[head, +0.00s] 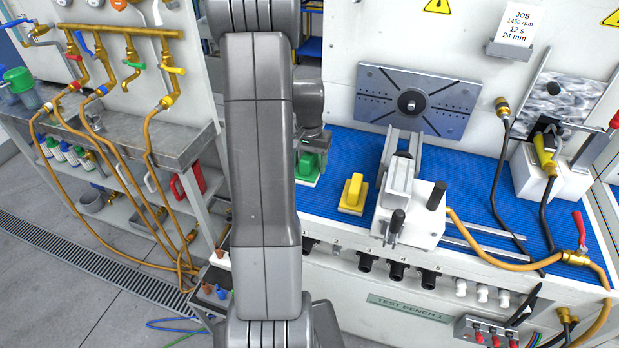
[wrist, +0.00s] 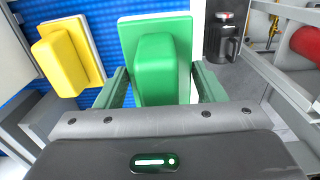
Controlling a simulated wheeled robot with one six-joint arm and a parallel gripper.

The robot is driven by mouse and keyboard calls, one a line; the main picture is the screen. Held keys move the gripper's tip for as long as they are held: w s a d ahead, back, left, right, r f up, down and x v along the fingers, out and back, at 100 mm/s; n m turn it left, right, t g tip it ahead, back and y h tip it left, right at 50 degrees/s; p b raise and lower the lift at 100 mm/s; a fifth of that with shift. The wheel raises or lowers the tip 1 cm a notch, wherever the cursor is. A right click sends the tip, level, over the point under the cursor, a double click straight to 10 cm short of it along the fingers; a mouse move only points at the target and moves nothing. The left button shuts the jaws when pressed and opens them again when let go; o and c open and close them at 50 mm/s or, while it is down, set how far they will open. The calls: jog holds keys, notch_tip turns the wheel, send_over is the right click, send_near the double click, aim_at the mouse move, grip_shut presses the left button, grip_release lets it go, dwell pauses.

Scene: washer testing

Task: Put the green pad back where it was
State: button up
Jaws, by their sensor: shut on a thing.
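The green pad (head: 307,167) is a green block with a raised grip and a pale underside, at the left end of the blue mat in the head view. It also shows in the wrist view (wrist: 158,62), upright between the two fingers. My gripper (wrist: 160,92) is shut on its raised grip. In the head view my arm hides part of the pad and most of the gripper. I cannot tell whether the pad touches the mat or hangs just above it. A similar yellow pad (head: 353,193) stands on the mat to the right.
The blue mat (head: 336,150) covers the test bench. A metal slide with a clamp block (head: 411,213) stands right of the yellow pad. A rack with hoses (head: 120,150) is at the left. In the wrist view a dark jug (wrist: 222,40) is beyond the bench edge.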

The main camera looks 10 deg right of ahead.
aim_at(309, 188)
jog(key=shift+f+p, duration=0.5)
jog(key=shift+f, duration=2.9)
jog(key=shift+f, duration=0.15)
jog(key=o, duration=1)
jog(key=shift+c, duration=0.2)
notch_tip(309, 188, up, 12)
jog(key=shift+r+b, duration=0.15)
jog(key=shift+b, duration=0.6)
